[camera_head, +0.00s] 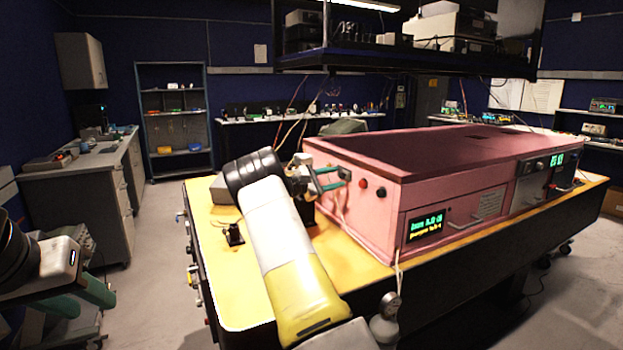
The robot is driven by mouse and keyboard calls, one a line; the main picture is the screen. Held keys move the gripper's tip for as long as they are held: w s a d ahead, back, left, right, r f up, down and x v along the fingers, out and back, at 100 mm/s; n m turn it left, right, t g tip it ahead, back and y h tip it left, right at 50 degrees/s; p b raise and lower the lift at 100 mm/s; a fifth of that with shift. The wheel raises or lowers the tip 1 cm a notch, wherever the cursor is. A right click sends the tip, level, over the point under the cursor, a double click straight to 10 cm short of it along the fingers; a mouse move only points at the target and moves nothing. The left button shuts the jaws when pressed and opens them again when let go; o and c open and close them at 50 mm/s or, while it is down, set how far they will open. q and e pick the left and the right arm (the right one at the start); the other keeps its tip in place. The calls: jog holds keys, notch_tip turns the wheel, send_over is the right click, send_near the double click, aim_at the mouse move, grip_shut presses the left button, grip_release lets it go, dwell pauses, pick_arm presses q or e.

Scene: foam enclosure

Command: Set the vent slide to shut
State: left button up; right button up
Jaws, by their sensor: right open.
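A pink foam enclosure (450,215) sits on the yellow-topped bench. On its left end face a small dark block (345,173), which looks like the vent slide's handle, sits left of a red button and a black button. My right gripper (336,178) is at this face, its green fingers apart and pointing right, with the tips close to the dark block. I cannot tell if they touch it. The slide's track and its marks are too small to read. My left gripper (88,301) is at the lower left, away from the enclosure, with its green fingers apart and nothing visible between them.
The yellow bench top (235,285) is bare at its front left, apart from a small black fitting (233,234). A display panel (426,224) is on the enclosure's front. A gauge with a hose (388,310) hangs at the bench's front edge. A shelf hangs overhead.

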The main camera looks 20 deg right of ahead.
jog(key=shift+w+d, duration=0.1)
jog(key=shift+d, duration=0.45)
jog(key=shift+c, duration=0.4)
grip_shut()
dwell(0.6)
